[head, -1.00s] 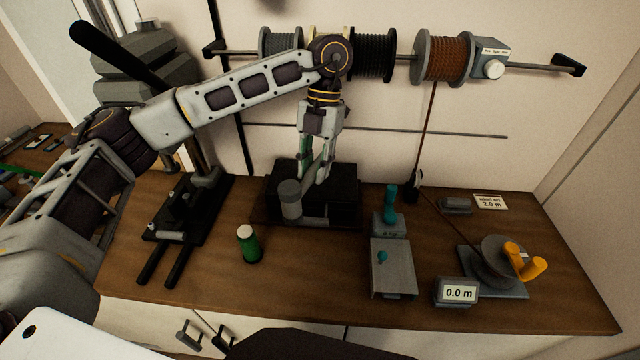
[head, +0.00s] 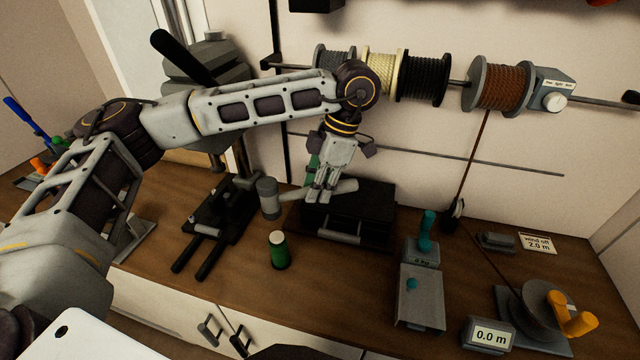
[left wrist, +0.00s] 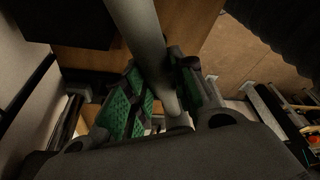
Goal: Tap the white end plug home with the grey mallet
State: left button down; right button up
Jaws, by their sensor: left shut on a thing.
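The grey mallet shows its head (head: 268,198) hanging at the left end and its pale handle (head: 347,186) running to the right. My left gripper (head: 322,192) is shut on this handle, above the black block on the bench. In the left wrist view the handle (left wrist: 145,45) passes between the green finger pads. A green cylinder with a white top (head: 278,237) stands upright on the bench, below and apart from the mallet head. I cannot tell whether that white top is the end plug. My right gripper is not in view.
The black block (head: 366,205) has a grey rod along its front. A dark press with two prongs (head: 210,228) stands left of the green cylinder. A grey box (head: 420,298), a length display (head: 489,336) and an orange-handled winder (head: 545,315) are at right. Spools (head: 500,86) hang behind.

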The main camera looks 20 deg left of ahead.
pick_arm(q)
jog(key=shift+m, duration=0.7)
jog(key=shift+f+b, duration=1.65)
jog(key=shift+f, duration=0.35)
jog(key=shift+f, duration=0.25)
